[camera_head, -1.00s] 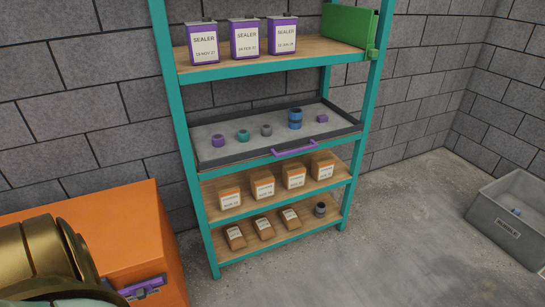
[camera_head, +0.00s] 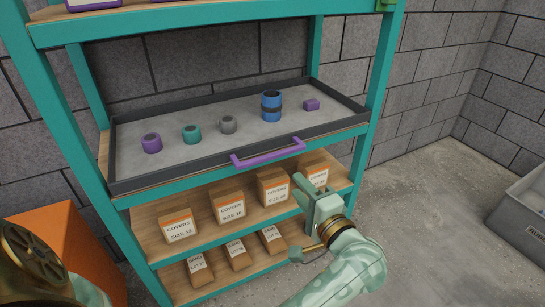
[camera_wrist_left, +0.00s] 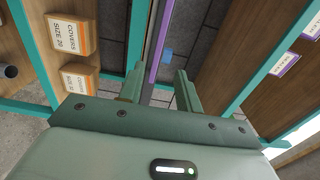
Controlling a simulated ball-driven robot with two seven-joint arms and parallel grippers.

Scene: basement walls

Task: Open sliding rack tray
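The sliding tray (camera_head: 145,178) is a grey tray with a dark rim, sitting in the teal rack with its front edge about level with the rack's front. Its purple handle (camera_head: 268,154) runs along the front rim. My left gripper (camera_head: 311,186) is just below and right of the handle, in front of the covers boxes, apart from the handle. In the left wrist view its two fingers (camera_wrist_left: 159,83) are spread and empty, with the purple handle (camera_wrist_left: 155,50) ahead between them. My right gripper is not in view.
Covers boxes (camera_head: 228,205) fill the shelf below. An orange cabinet (camera_head: 68,235) stands at left, a grey bin (camera_head: 520,215) at right. The floor (camera_head: 435,215) between rack and bin is clear.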

